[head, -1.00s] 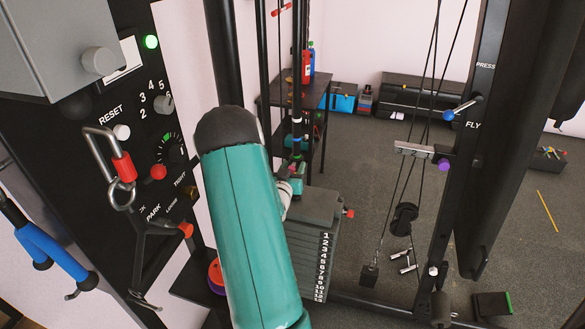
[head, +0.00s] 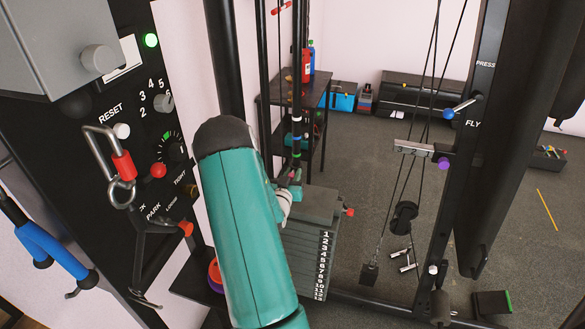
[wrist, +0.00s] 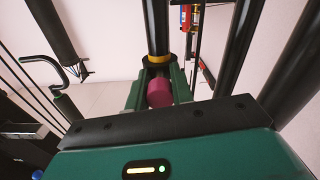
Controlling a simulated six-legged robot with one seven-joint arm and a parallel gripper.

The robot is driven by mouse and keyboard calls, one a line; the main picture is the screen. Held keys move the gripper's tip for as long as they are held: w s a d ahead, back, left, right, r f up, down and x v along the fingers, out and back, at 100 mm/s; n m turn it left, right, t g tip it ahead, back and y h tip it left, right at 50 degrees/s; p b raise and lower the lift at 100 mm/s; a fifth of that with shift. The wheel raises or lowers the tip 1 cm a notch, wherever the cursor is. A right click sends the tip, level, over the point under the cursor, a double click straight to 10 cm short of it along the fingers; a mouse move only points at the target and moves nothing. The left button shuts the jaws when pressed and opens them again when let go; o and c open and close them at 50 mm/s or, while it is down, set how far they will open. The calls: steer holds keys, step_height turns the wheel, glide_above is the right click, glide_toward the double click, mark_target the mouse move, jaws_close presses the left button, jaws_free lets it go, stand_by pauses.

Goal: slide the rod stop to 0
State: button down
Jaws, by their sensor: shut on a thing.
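A thin upright black rod (head: 297,113) with coloured bands stands above the weight stack, just right of my teal arm. In the wrist view the black rod (wrist: 158,28) has a yellow band (wrist: 158,59) near its lower visible end. My gripper (head: 293,182) is low on the rod, partly hidden by my arm. In the wrist view my gripper (wrist: 157,82) has its green fingers on either side of a pink cylinder, which looks like the rod stop (wrist: 159,93), and is shut on it. The 0 mark cannot be made out.
The weight stack (head: 308,249) with numbered plates is just below my gripper. A black panel (head: 125,150) with knobs and a hanging carabiner (head: 122,166) stands at left. A black shelf (head: 315,97) with bottles is behind. Open grey floor (head: 385,165) lies to the right.

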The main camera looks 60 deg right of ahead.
steer(key=shift+f, duration=1.9)
steer(key=c, duration=1.2)
jaws_free()
steer(key=s+a, duration=0.1)
steer(key=a, duration=0.6)
steer(key=shift+s+a, duration=0.15)
steer(key=shift+a, duration=0.05)
